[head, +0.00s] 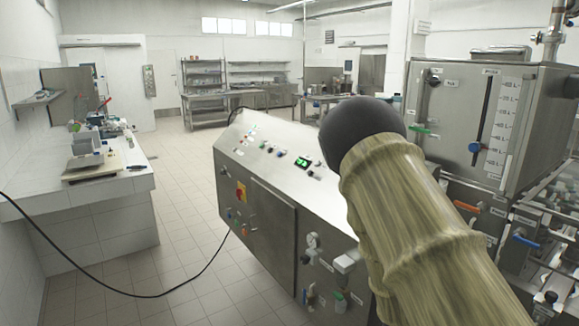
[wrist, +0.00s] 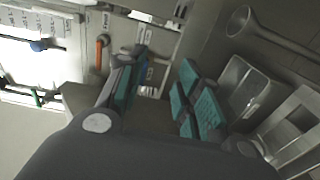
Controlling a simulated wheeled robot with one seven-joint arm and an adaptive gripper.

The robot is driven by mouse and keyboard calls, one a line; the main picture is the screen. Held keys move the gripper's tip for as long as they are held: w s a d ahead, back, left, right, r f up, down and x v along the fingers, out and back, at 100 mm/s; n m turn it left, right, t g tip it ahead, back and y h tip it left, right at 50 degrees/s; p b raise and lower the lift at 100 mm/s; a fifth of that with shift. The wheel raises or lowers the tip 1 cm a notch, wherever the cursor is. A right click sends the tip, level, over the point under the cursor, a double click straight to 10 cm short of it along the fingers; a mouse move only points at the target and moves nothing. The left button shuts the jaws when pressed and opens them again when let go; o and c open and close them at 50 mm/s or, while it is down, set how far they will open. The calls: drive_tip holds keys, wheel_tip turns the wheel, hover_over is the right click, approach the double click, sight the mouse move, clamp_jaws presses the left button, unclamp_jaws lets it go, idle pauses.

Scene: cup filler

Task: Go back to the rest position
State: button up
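My gripper (wrist: 164,75) shows in the wrist view. Its teal-padded fingers stand apart, with nothing seen between them. In the head view my arm, in a yellowish sleeve with a black rounded joint, covers the lower right, and the gripper is hidden. The steel cup filler has a sloped control cabinet (head: 268,212) with a green display (head: 302,162), and a tank (head: 452,100) with a scale at right. The tank's blue knob (head: 474,147) also shows in the wrist view (wrist: 38,45). An orange handle (wrist: 100,52) is beyond the fingers.
Metal trays (wrist: 245,85) and a flared steel pipe (wrist: 242,22) lie right of the fingers in the wrist view. A white tiled counter (head: 100,215) with small items stands at left. A black cable (head: 130,293) crosses low. The tiled floor (head: 188,215) between counter and cabinet is otherwise clear.

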drive_tip(key=s+a+f+m+g+y, duration=0.1)
drive_tip(key=s+a+f+y, duration=0.2)
drive_tip(key=f, duration=0.5)
drive_tip(key=s+a+f+g+y, duration=0.1)
drive_tip(key=s+f+y, duration=0.1)
drive_tip(key=s+f, duration=0.45)
drive_tip(key=s+a+f+m+g+y, duration=0.1)
drive_tip(key=s+a+f+y, duration=0.2)
drive_tip(key=f, duration=0.6)
drive_tip(key=s+a+f+m+g+y, duration=0.1)
drive_tip(key=s+a+f+g+y, duration=0.1)
drive_tip(key=s, duration=0.6)
drive_tip(key=s+a+f+m+g+y, duration=0.2)
drive_tip(key=s+a+f, duration=0.3)
drive_tip(key=s, duration=0.4)
drive_tip(key=s+a+f+m+g+y, duration=0.2)
drive_tip(key=s+a, duration=0.4)
drive_tip(key=s, duration=0.3)
drive_tip(key=shift+s+f+g, duration=0.15)
drive_tip(key=shift+f+g, duration=0.35)
drive_tip(key=shift+f, duration=0.35)
drive_tip(key=shift+a, duration=0.1)
